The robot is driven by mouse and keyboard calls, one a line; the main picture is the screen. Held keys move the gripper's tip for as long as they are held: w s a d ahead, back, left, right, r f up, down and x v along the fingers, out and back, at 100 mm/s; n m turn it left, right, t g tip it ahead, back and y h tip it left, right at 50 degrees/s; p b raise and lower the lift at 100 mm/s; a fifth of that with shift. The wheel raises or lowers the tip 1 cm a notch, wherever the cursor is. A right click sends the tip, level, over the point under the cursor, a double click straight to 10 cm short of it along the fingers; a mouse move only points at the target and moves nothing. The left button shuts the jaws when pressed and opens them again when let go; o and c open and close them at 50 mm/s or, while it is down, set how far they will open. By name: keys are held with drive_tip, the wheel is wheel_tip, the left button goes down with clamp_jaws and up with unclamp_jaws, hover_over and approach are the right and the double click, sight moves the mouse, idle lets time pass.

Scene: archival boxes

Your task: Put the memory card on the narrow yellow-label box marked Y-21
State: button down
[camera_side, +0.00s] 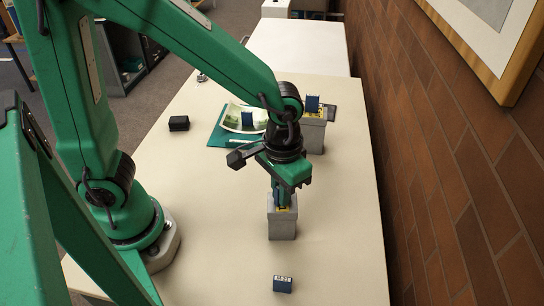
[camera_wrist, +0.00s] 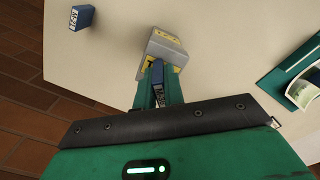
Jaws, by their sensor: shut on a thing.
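My gripper (camera_side: 282,188) points down over a narrow grey box (camera_side: 282,226) with yellow on its top. It is shut on a small dark blue memory card (camera_wrist: 158,84), whose white label shows in the wrist view between the green fingers (camera_wrist: 157,90). The card is at the top of the box; I cannot tell whether it touches. The box also shows in the wrist view (camera_wrist: 168,47), with yellow areas beside the fingers. The gripper hides much of the box top, and I cannot read the Y-21 marking.
Another grey box (camera_side: 313,137) with a blue card (camera_side: 312,103) stands farther back. A blue card (camera_side: 282,284) lies near the front. A black block (camera_side: 179,123) is at left. A brick wall borders the right.

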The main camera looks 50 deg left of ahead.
drive_tip(key=c, duration=1.5)
unclamp_jaws()
drive_tip(key=shift+r, duration=0.1)
wheel_tip(320, 180, up, 12)
drive_tip(key=s+a+t, duration=0.2)
drive_tip(key=a, duration=0.5)
drive_tip(key=s+a+r+t, duration=0.1)
drive_tip(key=s+a+t, duration=0.2)
drive_tip(key=a, duration=0.5)
drive_tip(key=shift+r+t, duration=0.15)
drive_tip(key=shift+t, duration=0.15)
